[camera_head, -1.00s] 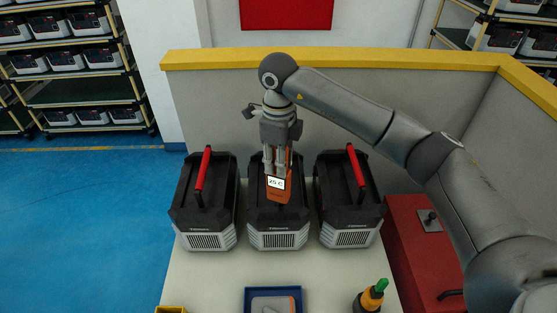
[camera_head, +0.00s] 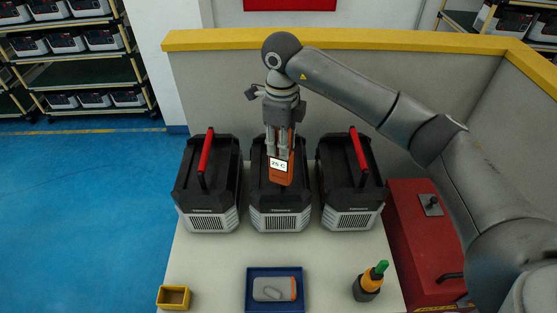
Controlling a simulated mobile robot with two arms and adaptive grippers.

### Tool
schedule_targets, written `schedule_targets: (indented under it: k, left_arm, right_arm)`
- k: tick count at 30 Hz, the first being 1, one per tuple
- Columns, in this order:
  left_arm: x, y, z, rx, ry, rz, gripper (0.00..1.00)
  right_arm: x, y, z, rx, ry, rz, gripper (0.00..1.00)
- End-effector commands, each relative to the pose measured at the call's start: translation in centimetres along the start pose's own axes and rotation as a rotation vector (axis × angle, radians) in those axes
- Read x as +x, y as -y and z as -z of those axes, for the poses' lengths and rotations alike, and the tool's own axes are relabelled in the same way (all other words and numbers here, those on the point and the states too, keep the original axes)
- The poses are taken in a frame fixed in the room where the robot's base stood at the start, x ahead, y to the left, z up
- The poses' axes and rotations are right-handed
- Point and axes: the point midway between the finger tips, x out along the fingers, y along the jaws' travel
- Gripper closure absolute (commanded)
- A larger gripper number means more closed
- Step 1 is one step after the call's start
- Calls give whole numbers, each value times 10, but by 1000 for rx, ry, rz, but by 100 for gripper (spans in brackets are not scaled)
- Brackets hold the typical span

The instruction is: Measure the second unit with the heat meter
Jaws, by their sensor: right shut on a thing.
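Three black and grey units stand side by side on the table. The second unit (camera_head: 280,219) is the middle one; the left unit (camera_head: 207,218) and right unit (camera_head: 352,215) have red handles raised. My right gripper (camera_head: 279,153) is shut on the orange heat meter (camera_head: 281,176) and holds it over the top of the middle unit. The meter's screen faces me and reads about 25 C. I cannot tell whether the meter touches the unit. The gripper and meter hide part of the unit's top. My left gripper is not in view.
A blue tray (camera_head: 249,296) with a grey and orange item (camera_head: 274,287) lies at the table's front. A small yellow bin (camera_head: 173,297) is at front left, and a green-topped bottle-like tool (camera_head: 369,282) at front right. A yellow-topped partition (camera_head: 225,39) stands behind.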

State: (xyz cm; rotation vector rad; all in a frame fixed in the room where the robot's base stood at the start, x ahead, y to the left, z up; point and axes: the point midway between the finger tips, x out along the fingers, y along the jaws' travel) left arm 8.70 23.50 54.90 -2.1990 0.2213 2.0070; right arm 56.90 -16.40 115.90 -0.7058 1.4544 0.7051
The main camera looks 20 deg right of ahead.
Motion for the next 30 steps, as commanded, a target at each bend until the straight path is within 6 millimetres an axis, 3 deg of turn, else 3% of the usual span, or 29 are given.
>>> schedule_targets:
  k: [16,30]
  left_arm:
    - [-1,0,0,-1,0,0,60]
    - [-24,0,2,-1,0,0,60]
  right_arm:
    - [-2,0,0,0,1,1,100]
    - [-48,0,0,0,2,2,100]
